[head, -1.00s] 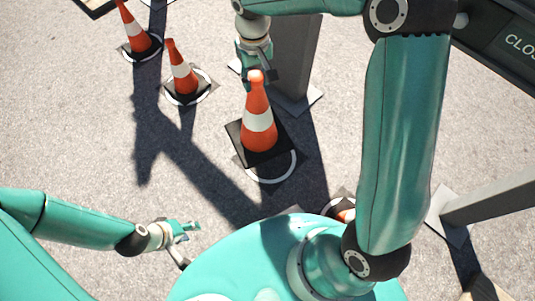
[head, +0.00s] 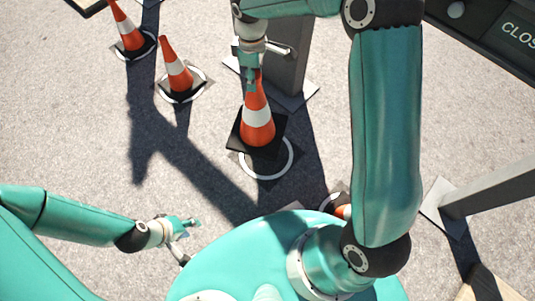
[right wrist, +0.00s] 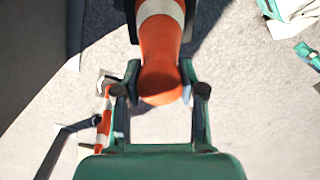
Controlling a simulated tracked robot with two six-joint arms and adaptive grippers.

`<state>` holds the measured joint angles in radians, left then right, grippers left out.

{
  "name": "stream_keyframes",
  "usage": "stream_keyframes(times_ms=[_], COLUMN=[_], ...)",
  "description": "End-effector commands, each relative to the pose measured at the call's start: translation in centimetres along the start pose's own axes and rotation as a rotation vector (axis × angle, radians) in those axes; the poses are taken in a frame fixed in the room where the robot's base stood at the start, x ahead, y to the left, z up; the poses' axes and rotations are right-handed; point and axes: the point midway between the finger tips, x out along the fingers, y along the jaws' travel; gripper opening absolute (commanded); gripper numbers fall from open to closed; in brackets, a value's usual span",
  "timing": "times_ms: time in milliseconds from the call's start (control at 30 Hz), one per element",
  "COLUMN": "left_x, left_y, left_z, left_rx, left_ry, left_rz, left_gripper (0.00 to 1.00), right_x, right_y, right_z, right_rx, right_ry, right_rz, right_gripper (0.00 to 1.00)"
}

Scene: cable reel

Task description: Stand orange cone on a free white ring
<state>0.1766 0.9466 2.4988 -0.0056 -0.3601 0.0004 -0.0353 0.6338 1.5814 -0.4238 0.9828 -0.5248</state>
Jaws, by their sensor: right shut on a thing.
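An orange cone (head: 257,125) with a white band and a black square base is upright under my right gripper (head: 249,82). The gripper is shut on its top. In the right wrist view the cone's orange tip (right wrist: 160,75) sits between the two fingers. A white ring on a dark mat (head: 266,176) lies at the cone's near side, partly hidden by the base. I cannot tell whether the base touches the ground. My left gripper (head: 184,240) is open and empty at lower left, away from the cone.
Two more cones stand on white rings at upper left, one nearer (head: 177,75) and one farther (head: 127,28). Another cone (head: 343,211) is partly hidden by my body. A grey post (head: 287,60) stands close behind the held cone. A grey beam and dark sign are at right.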

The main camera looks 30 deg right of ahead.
Motion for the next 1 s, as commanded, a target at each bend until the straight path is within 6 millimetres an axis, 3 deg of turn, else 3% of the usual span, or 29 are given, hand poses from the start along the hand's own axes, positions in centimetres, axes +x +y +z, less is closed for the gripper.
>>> stream_keyframes(times_ms=[300,500,767,1000], left_x=[0.8,1.1,1.4,2.9], left_y=[-0.3,-0.4,-0.5,-1.1], left_z=[0.0,0.0,0.0,0.0], left_rx=[0.0,0.0,0.0,0.0], left_ry=[0.0,0.0,0.0,0.0], left_rz=[0.0,0.0,0.0,0.0], left_gripper=[0.4,0.4,0.4,0.4], right_x=[3.8,5.6,7.0,11.5], right_y=[2.4,3.4,3.9,3.9], right_z=[1.0,1.6,1.9,2.0], right_rx=[-0.609,-0.914,-1.09,-1.102], right_ry=[0.001,0.001,0.001,0.0], right_rz=[0.003,0.004,0.004,0.0], right_gripper=[0.0,0.0,0.0,0.0])
